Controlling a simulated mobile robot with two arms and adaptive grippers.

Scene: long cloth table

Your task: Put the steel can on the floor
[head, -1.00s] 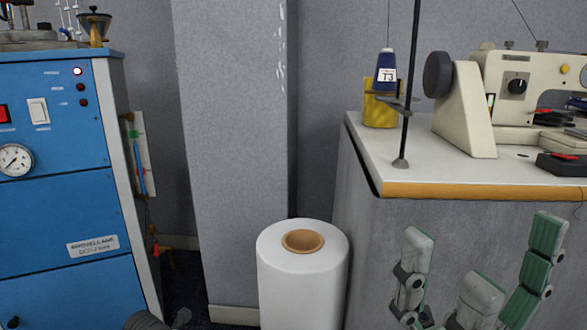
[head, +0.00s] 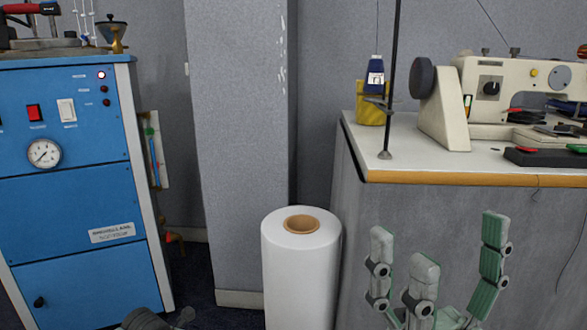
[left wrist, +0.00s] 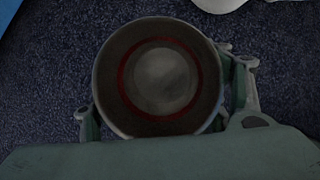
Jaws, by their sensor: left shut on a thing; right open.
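The steel can (left wrist: 160,80) shows in the left wrist view from its end, as a round grey rim with a red ring inside. My left gripper (left wrist: 165,95) is shut on it, with fingers at its left and right sides. Dark blue speckled carpet floor (left wrist: 45,85) shows around the can; I cannot tell whether the can touches it. The can is not clearly visible in the head view. My right gripper (head: 438,250) is open and empty, fingers up, in front of the grey side of the sewing table.
A white roll (head: 300,270) stands by the grey pillar. A blue cabinet (head: 75,220) is at left. The sewing table (head: 470,179) with a sewing machine (head: 450,110) is at right. Some carpet (head: 200,270) shows between cabinet and pillar.

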